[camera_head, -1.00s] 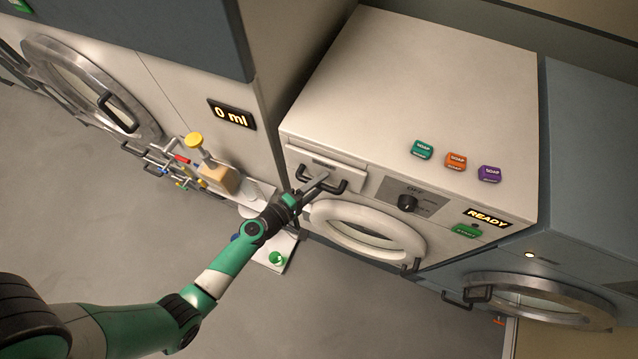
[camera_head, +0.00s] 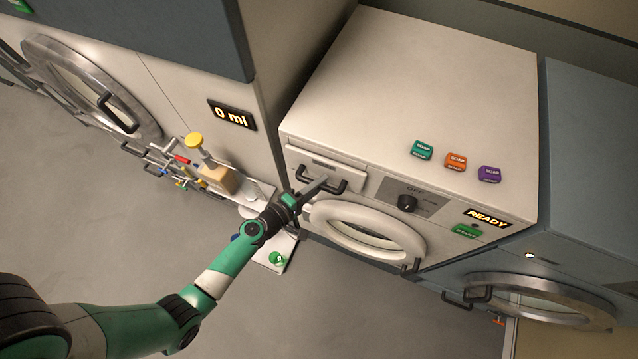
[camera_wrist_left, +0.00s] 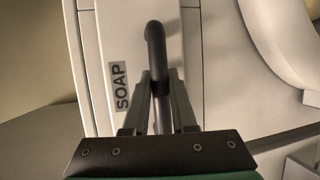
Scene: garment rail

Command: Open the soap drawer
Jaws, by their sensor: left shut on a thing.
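The soap drawer (camera_head: 328,163) is a white panel at the upper left of the white washer's front, with a dark bar handle (camera_head: 340,188). It looks closed, flush with the front. In the left wrist view the drawer front (camera_wrist_left: 115,45) carries a SOAP label and the dark handle (camera_wrist_left: 155,45) runs down between my fingers. My left gripper (camera_head: 313,188) is at the handle's left part; in the left wrist view my left gripper (camera_wrist_left: 160,105) is shut on the handle. My right gripper is not in view.
The washer's round door (camera_head: 368,230) is just below the drawer. A dial (camera_head: 407,203) and a READY display (camera_head: 487,218) are to the right.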

